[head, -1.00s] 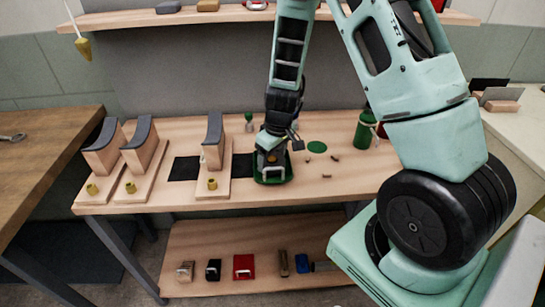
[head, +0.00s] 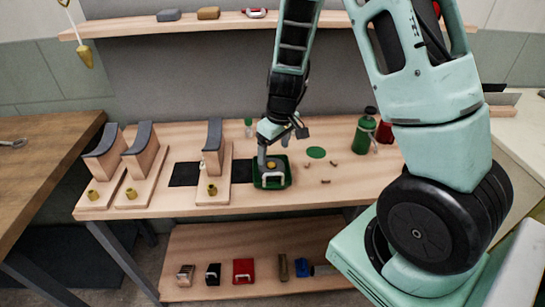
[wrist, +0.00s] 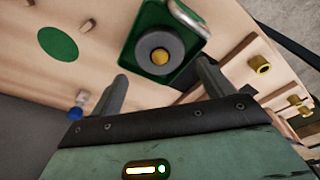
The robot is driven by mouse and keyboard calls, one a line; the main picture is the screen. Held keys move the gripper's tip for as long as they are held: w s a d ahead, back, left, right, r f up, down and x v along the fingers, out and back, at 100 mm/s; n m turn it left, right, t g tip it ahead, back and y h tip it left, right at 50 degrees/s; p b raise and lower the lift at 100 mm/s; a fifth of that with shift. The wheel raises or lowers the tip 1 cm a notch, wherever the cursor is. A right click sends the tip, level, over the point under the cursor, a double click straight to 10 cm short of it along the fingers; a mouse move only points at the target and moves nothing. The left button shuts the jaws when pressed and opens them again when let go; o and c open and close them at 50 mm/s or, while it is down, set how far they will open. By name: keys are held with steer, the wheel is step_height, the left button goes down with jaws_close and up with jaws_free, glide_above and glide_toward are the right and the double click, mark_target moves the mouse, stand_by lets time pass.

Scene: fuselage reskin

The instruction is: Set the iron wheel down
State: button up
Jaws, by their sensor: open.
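The iron wheel, a grey disc with a yellow hub (wrist: 160,54), lies in a green tray (wrist: 137,16). In the head view the tray (head: 288,171) stands near the front edge of the wooden bench, and the wheel (head: 271,167) is partly hidden. My gripper (wrist: 163,78) is open and empty; its fingers are spread to either side below the wheel in the wrist view. In the head view my gripper (head: 262,155) is just above and behind the tray's left side. The gap to the tray is hard to judge.
Stands with dark curved tops (head: 213,134) and yellow pegs are left of the tray. A flat green disc (head: 316,152), small pegs and a green bottle (head: 363,132) are to its right. A lower shelf (head: 205,240) holds several small items.

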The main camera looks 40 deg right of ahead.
mark_target(276, 168)
step_height(276, 168, up, 6)
steer(key=s+a+r+n+y, duration=0.1)
steer(key=s+a+r, duration=0.15)
steer(key=a, duration=0.45)
steer(key=s+a+r+n, duration=0.1)
steer(key=s+a, duration=0.2)
steer(key=a, duration=0.3)
steer(key=s+a+r+n+g, duration=0.1)
steer(key=s+a+r, duration=0.1)
steer(key=s+a, duration=0.3)
steer(key=s+a+r+n, duration=0.2)
steer(key=s+a, duration=0.4)
steer(key=s, duration=0.6)
steer(key=shift+s+a+r+g+h+p, duration=0.3)
steer(key=shift+s+r+g+h+p, duration=0.05)
steer(key=shift+r+g+h+p, duration=0.05)
